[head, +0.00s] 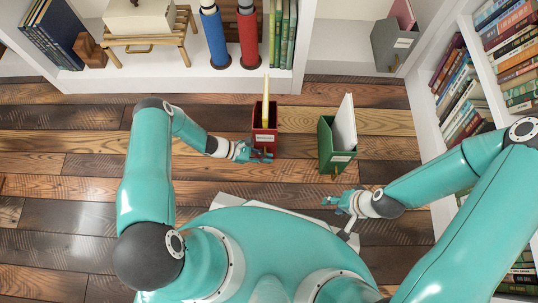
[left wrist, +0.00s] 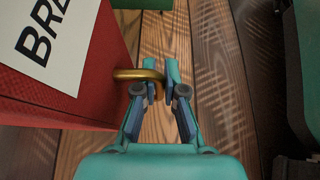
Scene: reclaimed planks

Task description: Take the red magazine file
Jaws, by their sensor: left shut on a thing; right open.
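The red magazine file (head: 263,118) stands upright on the plank floor in the head view, with a pale yellow item inside and a white label. In the left wrist view its red side (left wrist: 85,95) fills the left, with a brass ring pull (left wrist: 124,73) sticking out. My left gripper (head: 268,156) is at the file's front; in the wrist view its fingertips (left wrist: 160,82) are close together, shut on the ring pull. My right gripper (head: 327,201) is open and empty, below the green file.
A green magazine file (head: 326,145) holding a white item stands to the right of the red one. White shelves with books (head: 512,50) line the back and right. Another grey file (head: 393,45) sits on the back shelf. The plank floor (head: 70,130) at left is clear.

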